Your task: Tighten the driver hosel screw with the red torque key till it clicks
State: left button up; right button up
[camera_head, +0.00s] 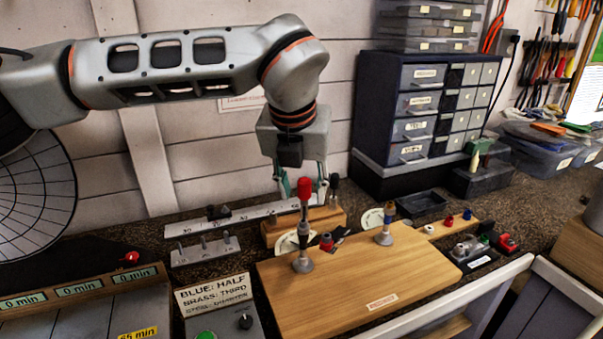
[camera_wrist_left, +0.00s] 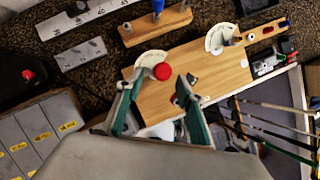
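The red torque key (camera_head: 305,188) stands upright, its red handle above a dark shaft, over a brown post with a grey foot on the wooden board (camera_head: 350,295). In the left wrist view its round red top (camera_wrist_left: 162,71) shows between my fingertips. My left gripper (camera_head: 303,186) is open above the board, teal fingers on either side of the red handle, with gaps visible. A small red-and-black piece (camera_head: 327,242) sits beside the post. The hosel screw cannot be made out; the key and post hide that spot. My right gripper is not in view.
A second post (camera_head: 384,237) stands farther right on the board, with pale dials behind the posts. A wooden tool block (camera_head: 275,233) stands behind. A sign (camera_head: 215,293) and control box are at front left. Drawer cabinets (camera_head: 415,105) stand at the back. The board's front is clear.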

aim_at(303, 199)
pick_arm(q)
jog(key=x, duration=0.4)
jog(key=shift+f+p, duration=0.15)
jog(key=shift+p, duration=0.15)
jog(key=shift+w+f, duration=0.2)
jog(key=shift+f, duration=0.1)
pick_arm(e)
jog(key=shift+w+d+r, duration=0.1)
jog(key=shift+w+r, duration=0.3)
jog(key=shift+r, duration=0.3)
pick_arm(q)
grip_shut()
jog(key=shift+m+h, duration=0.4)
jog(key=shift+m, duration=0.4)
jog(key=shift+m+g, duration=0.3)
jog(key=shift+m, duration=0.3)
jog(key=shift+m+h+p, duration=0.3)
jog(key=shift+m+h, duration=0.4)
jog(key=shift+m, duration=0.8)
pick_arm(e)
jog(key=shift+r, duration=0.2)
